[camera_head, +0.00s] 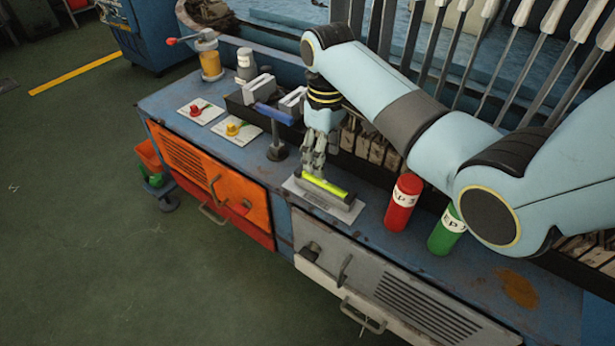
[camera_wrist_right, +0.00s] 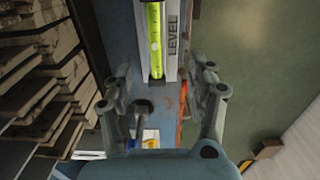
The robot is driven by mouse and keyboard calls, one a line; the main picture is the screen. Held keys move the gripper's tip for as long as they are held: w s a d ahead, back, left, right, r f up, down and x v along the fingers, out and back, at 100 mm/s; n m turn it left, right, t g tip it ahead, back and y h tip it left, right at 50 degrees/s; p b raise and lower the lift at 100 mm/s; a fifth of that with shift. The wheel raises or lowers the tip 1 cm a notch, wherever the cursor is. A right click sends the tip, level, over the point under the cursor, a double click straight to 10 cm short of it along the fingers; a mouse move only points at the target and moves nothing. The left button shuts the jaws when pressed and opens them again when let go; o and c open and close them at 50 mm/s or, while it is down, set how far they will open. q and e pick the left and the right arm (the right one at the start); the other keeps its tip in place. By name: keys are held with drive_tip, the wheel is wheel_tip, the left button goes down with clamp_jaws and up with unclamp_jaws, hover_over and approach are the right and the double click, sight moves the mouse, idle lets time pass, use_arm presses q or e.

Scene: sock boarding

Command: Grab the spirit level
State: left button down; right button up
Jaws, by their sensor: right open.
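The spirit level (camera_head: 325,186) is a bright yellow-green bar lying on a pale label plate (camera_head: 340,209) on the blue workbench. In the right wrist view the level (camera_wrist_right: 155,40) shows its vial and sits beside the printed word LEVEL, at the top between the fingers. My right gripper (camera_head: 312,170) points down just above the level's far-left end. In the right wrist view its fingers (camera_wrist_right: 162,85) are spread and hold nothing. I cannot tell whether any finger touches the level. My left gripper is not in view.
A red can (camera_head: 403,203) and a green can (camera_head: 446,232) stand right of the level. A dark stand with a blue top (camera_head: 276,150) is to its left. Cards with red (camera_head: 195,110) and yellow (camera_head: 234,128) knobs lie farther left. Slatted stock lines the bench's back.

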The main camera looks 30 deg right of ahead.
sight(322, 180)
drive_tip(key=shift+w+r, duration=0.2)
drive_tip(key=shift+w, duration=0.25)
drive_tip(key=shift+f+b, duration=0.25)
drive_tip(key=shift+b, duration=0.05)
wheel_tip(322, 180, down, 5)
drive_tip(key=shift+f+b, duration=0.1)
drive_tip(key=shift+b, duration=1)
drive_tip(key=shift+s+d+f+b, duration=0.1)
drive_tip(key=shift+d+f+b, duration=0.05)
drive_tip(key=shift+f+b, duration=0.65)
wheel_tip(322, 180, down, 3)
drive_tip(key=shift+r+b, duration=0.1)
drive_tip(key=shift+b, duration=0.5)
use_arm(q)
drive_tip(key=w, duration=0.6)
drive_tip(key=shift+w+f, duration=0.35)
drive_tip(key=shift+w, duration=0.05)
use_arm(e)
clamp_jaws()
